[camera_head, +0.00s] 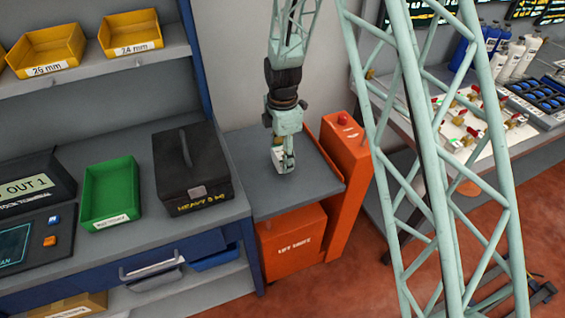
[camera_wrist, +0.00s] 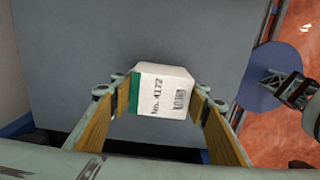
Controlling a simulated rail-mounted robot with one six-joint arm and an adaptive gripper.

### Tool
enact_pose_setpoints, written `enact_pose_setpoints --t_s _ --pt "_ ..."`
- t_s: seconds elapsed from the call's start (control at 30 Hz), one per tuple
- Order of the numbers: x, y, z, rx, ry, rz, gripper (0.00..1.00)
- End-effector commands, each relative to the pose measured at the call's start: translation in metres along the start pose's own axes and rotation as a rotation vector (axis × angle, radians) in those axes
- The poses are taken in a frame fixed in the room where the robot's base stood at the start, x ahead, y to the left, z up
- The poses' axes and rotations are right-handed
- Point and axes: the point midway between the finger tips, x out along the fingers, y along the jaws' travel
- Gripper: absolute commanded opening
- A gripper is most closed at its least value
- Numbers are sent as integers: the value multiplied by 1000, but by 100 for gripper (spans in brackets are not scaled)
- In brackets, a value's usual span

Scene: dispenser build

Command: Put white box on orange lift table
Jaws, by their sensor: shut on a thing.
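The white box (camera_wrist: 166,95) has a green stripe, a barcode and the print "No. 4172". In the wrist view it sits between the two wood-faced fingers of my gripper (camera_wrist: 163,88), which is shut on it. The orange lift table (camera_head: 292,238) has a flat grey top (camera_head: 312,182) and the label "LIFT TABLE". In the head view my gripper (camera_head: 282,162) hangs over this grey top, and the fingers largely hide the box. I cannot tell whether the box touches the top or is slightly above it.
An orange post (camera_head: 346,165) with a red button stands at the table's right. To the left, a workbench holds a black case (camera_head: 190,175) and a green bin (camera_head: 110,193). The rest of the lift table's top is clear.

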Motion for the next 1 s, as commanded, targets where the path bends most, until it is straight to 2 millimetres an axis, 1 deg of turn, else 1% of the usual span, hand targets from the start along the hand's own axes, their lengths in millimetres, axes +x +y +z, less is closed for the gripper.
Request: enact_pose_setpoints --t_s 0.03,0.2,0.73,0.77,0.8,0.9,1.0 --pt "6 0 0 0 0 -1 27" --pt "19 0 0 0 0 -1 27" --pt "24 0 0 0 0 0 27" --pt "24 0 0 0 0 0 44" --pt "24 0 0 0 0 0 47" --pt "24 0 0 0 0 0 56" --pt "23 0 0 0 0 0 56"
